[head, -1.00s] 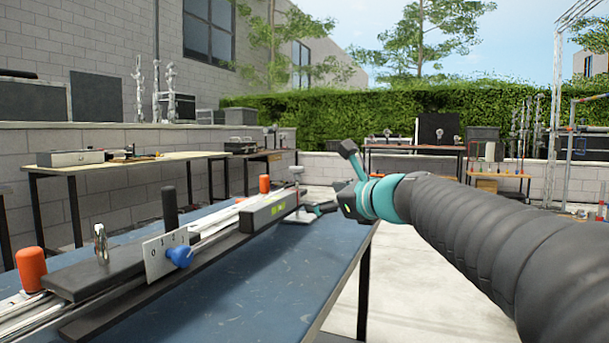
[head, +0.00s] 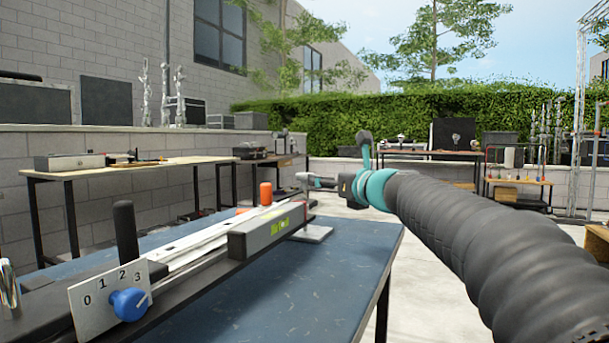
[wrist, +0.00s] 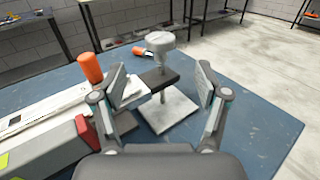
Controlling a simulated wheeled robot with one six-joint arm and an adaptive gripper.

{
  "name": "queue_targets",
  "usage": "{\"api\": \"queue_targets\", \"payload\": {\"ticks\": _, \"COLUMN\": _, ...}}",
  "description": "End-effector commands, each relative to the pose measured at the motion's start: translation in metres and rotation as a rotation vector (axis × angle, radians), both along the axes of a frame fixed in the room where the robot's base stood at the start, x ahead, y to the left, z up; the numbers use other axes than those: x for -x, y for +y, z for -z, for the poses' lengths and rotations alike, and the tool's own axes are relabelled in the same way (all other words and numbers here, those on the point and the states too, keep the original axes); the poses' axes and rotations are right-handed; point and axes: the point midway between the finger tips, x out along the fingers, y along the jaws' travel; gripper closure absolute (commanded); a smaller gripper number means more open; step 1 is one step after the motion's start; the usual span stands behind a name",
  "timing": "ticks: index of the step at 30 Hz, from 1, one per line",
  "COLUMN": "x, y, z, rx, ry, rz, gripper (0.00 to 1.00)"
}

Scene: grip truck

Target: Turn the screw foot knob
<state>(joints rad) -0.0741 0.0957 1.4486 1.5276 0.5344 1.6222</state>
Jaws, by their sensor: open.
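The screw foot knob (wrist: 160,41) is a round grey-white knob on a threaded stem. The stem passes through a dark bracket (wrist: 158,79) above a pale square foot plate (wrist: 168,110) on the blue table. In the wrist view my gripper (wrist: 161,76) is open, with one finger on each side of the stem and bracket in the picture. The knob shows above and between the fingertips; I see no contact. In the head view my gripper (head: 312,181) is at the table's far end, and the knob is small and partly hidden there.
A long rail device (head: 215,240) with a numbered plate (head: 105,298) and blue dial (head: 130,304) runs along the blue table (head: 330,270). An orange post (wrist: 90,67) stands left of my gripper. An orange-handled item (wrist: 143,51) lies behind the knob. Table space at right is clear.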

Motion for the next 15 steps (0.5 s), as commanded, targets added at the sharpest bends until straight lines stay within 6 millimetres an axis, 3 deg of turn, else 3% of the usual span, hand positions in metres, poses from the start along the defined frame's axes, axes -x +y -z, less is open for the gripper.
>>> {"api": "queue_targets", "payload": {"ticks": 15, "x": -0.074, "y": 0.054, "z": -0.001, "rx": 0.001, "ry": 0.001, "rz": -0.004, "gripper": 0.26}}
